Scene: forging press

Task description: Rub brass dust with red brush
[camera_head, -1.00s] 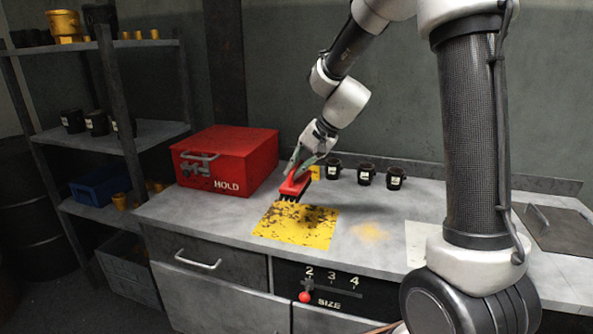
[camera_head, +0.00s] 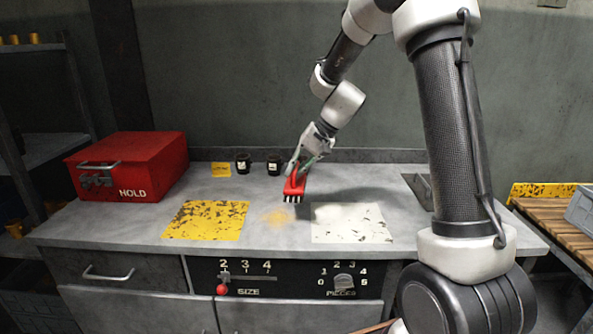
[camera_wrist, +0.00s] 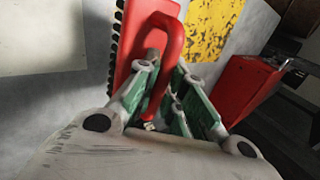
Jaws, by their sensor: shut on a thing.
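My gripper (camera_head: 303,163) is shut on the red brush (camera_head: 294,186). Dark bristles with pale gaps point down from the brush's front edge. In the wrist view the red brush (camera_wrist: 130,60) and its curved handle show between the green-padded fingers of my gripper (camera_wrist: 165,95). The brass dust (camera_head: 276,216) is a faint golden smear on the bench top, between the yellow plate and the white plate. The brush is just behind and slightly right of the dust in the head view. I cannot tell whether its bristles touch the bench.
A worn yellow plate (camera_head: 206,221) lies left of the dust, a white plate (camera_head: 351,223) right of it. A red HOLD box (camera_head: 128,168) stands at the left. Black cups (camera_head: 243,163) and a small yellow tag (camera_head: 220,169) are at the back. Size and pieces controls (camera_head: 290,277) are on the front.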

